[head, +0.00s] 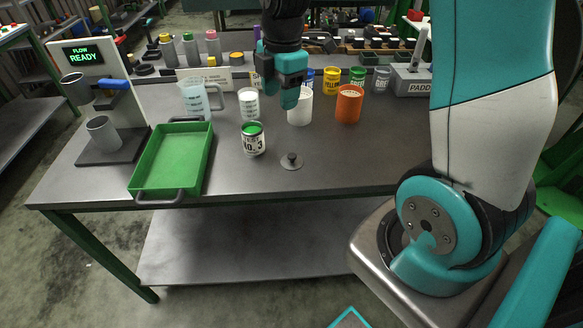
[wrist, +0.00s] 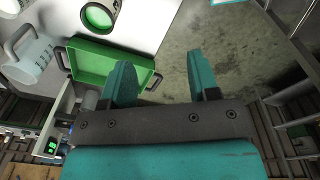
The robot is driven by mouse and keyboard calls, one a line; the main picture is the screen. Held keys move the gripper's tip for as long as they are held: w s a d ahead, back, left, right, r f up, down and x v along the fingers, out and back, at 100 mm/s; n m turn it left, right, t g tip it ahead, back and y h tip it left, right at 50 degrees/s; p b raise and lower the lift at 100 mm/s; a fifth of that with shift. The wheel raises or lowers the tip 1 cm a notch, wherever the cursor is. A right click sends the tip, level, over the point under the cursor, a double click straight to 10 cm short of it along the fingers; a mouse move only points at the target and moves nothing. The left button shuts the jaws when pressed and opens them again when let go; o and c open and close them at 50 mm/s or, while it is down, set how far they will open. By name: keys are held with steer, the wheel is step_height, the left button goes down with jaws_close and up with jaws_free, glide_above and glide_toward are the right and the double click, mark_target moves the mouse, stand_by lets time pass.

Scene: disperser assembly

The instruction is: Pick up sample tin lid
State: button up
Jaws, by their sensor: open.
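The sample tin lid (head: 291,161) is a small grey disc with a dark knob, lying flat on the table in the head view. The sample tin (head: 254,143), labelled "NO.3", stands open to its left with green contents; it also shows at the top of the wrist view (wrist: 98,17). My gripper (head: 289,101) is above the table, higher than the lid in the picture and apart from it. In the wrist view its two teal fingers (wrist: 161,74) are spread with nothing between them. I do not see the lid in the wrist view.
A green tray (head: 146,185) lies left of the tin. A clear jug (head: 193,100), a white cup (head: 301,112) and an orange cup (head: 348,105) stand behind. A "READY" station (head: 110,158) is at the left. The table right of the lid is clear.

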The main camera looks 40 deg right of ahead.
steer(key=w+d+f+n, duration=0.2)
steer(key=d+f, duration=0.2)
steer(key=d, duration=0.1)
glide_above(292, 155)
steer(key=shift+n+h, duration=0.3)
step_height(292, 155, down, 11)
steer(key=shift+s+d+p, duration=0.1)
steer(key=shift+d+p, duration=0.05)
steer(key=shift+p, duration=0.3)
steer(key=shift+f+p, duration=0.8)
steer(key=shift+f, duration=2.3)
steer(key=c, duration=1)
